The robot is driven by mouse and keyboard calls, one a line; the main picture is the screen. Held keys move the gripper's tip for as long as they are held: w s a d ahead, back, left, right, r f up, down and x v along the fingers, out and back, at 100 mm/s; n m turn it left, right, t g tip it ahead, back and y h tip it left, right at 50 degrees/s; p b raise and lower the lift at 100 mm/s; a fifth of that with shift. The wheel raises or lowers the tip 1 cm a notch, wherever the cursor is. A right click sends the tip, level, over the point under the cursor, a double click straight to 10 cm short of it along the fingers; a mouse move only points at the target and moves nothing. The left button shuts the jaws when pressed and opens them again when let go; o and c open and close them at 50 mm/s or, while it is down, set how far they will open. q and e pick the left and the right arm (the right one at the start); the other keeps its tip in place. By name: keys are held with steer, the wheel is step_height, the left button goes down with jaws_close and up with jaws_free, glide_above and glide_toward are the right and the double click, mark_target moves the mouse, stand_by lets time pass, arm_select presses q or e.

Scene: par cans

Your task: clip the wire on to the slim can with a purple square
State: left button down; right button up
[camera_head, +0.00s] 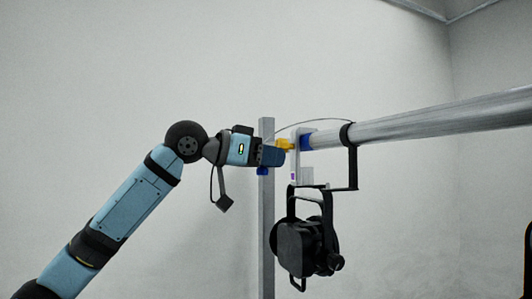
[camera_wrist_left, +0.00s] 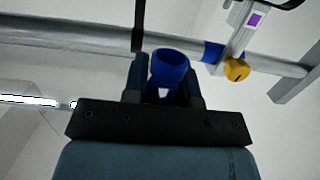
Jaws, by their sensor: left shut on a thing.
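A black can (camera_head: 308,245) hangs by its yoke below the metal bar (camera_head: 430,118). A small purple square (camera_head: 293,176) is on a pale bracket at the bar's near end; it also shows in the wrist view (camera_wrist_left: 256,19). A thin wire (camera_head: 312,120) arcs from behind my left gripper to the black clamp (camera_head: 350,135) on the bar. My left gripper (camera_head: 282,157) is beside the bracket. In the wrist view its fingers are shut on a blue ring-shaped piece (camera_wrist_left: 169,67). Whether this piece joins the wire is hidden. My right gripper is not in view.
A yellow knob (camera_head: 285,144) sticks out beside the bracket, close to my left gripper. A blue band (camera_head: 306,142) is around the bar end. A grey upright post (camera_head: 267,240) stands behind the gripper. The space to the left of the post is clear apart from my arm.

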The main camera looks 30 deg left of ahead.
arm_select(q)
steer(key=shift+w+d+p, duration=0.15)
steer(key=shift+w+p, duration=1.55)
steer(key=shift+w, duration=0.75)
steer(key=shift+w+d+p, duration=0.2)
steer(key=shift+w+p, duration=1.5)
steer(key=shift+w, duration=0.7)
steer(key=shift+w+d+p, duration=0.15)
steer(key=shift+w+p, duration=1.55)
steer(key=shift+w, duration=0.75)
steer(key=shift+w+f, duration=0.15)
steer(key=shift+w, duration=0.15)
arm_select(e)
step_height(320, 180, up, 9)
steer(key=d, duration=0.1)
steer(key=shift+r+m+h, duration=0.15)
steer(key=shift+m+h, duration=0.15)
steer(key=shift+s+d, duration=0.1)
arm_select(q)
steer(key=shift+w+d+f, duration=0.1)
steer(key=shift+w+f, duration=0.05)
steer(key=shift+f, duration=0.05)
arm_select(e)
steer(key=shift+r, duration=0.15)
arm_select(q)
steer(key=shift+f, duration=0.15)
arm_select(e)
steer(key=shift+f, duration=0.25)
